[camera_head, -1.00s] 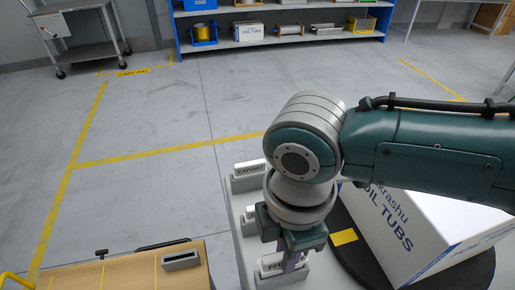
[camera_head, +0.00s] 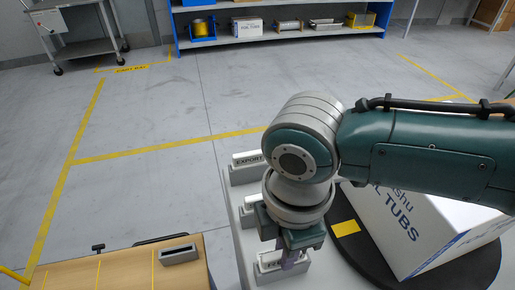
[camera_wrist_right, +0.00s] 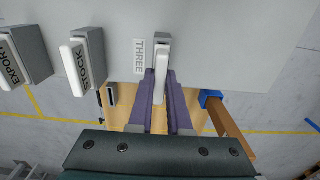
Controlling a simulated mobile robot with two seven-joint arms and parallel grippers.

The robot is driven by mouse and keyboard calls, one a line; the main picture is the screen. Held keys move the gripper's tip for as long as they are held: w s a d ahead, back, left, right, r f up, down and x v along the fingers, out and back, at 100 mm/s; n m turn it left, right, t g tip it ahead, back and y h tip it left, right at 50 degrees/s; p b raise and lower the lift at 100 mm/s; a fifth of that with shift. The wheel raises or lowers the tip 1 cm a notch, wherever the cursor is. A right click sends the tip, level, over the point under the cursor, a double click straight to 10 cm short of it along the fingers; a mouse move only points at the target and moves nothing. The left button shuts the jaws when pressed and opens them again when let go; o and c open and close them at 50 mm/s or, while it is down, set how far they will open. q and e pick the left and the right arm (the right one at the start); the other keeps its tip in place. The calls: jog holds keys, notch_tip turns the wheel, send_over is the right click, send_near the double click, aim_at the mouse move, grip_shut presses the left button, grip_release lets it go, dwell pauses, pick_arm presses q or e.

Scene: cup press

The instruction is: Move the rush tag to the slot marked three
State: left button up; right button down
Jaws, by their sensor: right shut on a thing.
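My right gripper (camera_wrist_right: 160,80) has purple fingers and is shut on the tag. It also shows in the head view (camera_head: 290,264). How deep the tag sits in the slot is hard to tell. My left gripper is not in view.
An EXPORT tag (camera_head: 247,159) and a STOCK tag (camera_wrist_right: 78,70) stand in holders beside it. A grey slot block (camera_head: 180,254) lies on a wooden table (camera_head: 115,275) at left. A white carton (camera_head: 420,225) on a dark round base (camera_head: 345,250) stands close at right.

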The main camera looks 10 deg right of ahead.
jog(key=shift+f, duration=0.2)
jog(key=c, duration=0.8)
grip_release()
jog(key=shift+r, duration=0.1)
notch_tip(320, 180, up, 10)
jog(key=shift+f+p, duration=0.1)
jog(key=shift+p, duration=1.05)
